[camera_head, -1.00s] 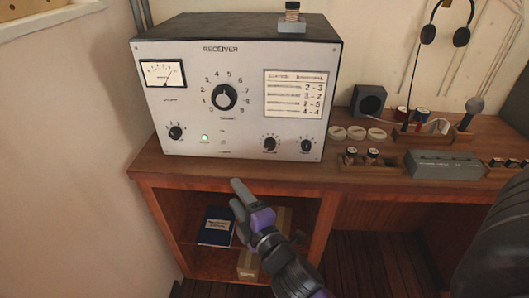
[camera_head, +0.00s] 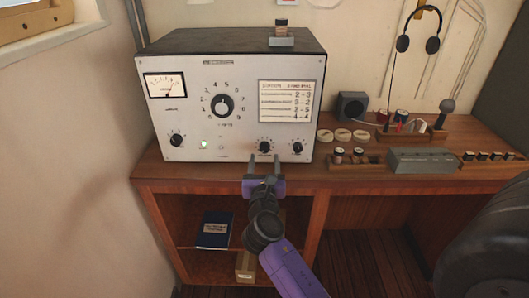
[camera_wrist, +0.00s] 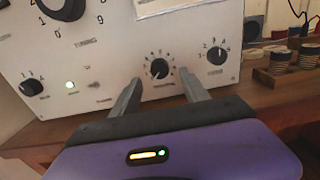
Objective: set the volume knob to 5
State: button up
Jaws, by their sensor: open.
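The receiver (camera_head: 235,60) is a white-fronted box on the wooden desk. Its lower right holds two small black knobs with number scales: a middle knob (camera_head: 265,146) and a right-hand knob (camera_head: 296,148). Their labels are too blurred to read, so I cannot tell which is volume. My gripper (camera_head: 264,160) is open and empty, just below and in front of the middle knob. In the wrist view, this knob (camera_wrist: 159,68) shows between the two fingertips (camera_wrist: 160,78), apart from them. The right-hand knob (camera_wrist: 217,55) is just right of the right finger.
A large tuning knob (camera_head: 222,105) sits mid-panel, with another small knob (camera_head: 176,139) and a green light (camera_head: 204,144) at lower left. White discs (camera_head: 343,135) and a speaker (camera_head: 352,106) stand to the right. The desk edge lies beneath my gripper.

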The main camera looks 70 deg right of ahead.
aim_at(265, 150)
jog(key=shift+x, duration=2.15)
jog(key=shift+c, duration=0.2)
grip_shut()
